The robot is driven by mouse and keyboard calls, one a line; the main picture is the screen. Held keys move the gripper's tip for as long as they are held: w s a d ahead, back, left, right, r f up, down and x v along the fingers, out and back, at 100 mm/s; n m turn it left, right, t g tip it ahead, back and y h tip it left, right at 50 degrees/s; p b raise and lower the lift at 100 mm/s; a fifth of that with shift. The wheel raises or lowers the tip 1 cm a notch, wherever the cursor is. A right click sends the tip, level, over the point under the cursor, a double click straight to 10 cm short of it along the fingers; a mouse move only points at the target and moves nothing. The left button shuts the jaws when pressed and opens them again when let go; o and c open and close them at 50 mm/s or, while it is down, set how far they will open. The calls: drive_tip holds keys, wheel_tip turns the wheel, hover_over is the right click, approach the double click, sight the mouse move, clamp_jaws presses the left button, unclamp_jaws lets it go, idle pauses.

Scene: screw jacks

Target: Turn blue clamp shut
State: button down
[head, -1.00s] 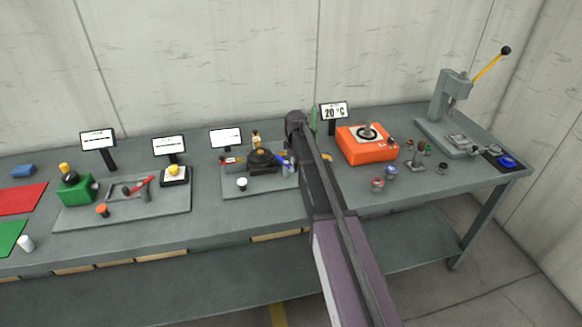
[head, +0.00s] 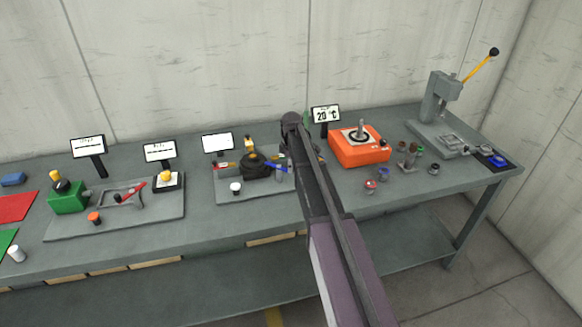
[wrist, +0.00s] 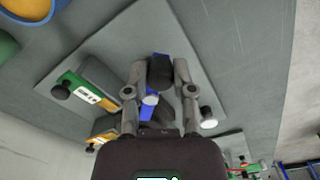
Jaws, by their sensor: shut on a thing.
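The blue clamp (head: 278,168) is a small blue lever beside a black round fixture (head: 256,166) on a grey plate (head: 232,194) in the head view. In the wrist view, a blue bar (wrist: 149,108) runs between the fingers of my gripper (wrist: 160,72). The fingers are closed in on the blue clamp, with a dark rounded part also between them. In the head view my arm hides most of the gripper and the right side of the plate. The exact contact with the lever is hard to see.
A small white display (head: 217,142) stands behind the plate. A white-topped knob (head: 236,187) is at its front. An orange device (head: 358,152) stands to the right, with several small cups beside it.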

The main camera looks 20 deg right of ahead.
drive_tip(key=shift+c, duration=2.3)
unclamp_jaws()
drive_tip(key=shift+a+m, duration=0.1)
drive_tip(key=shift+m, duration=0.2)
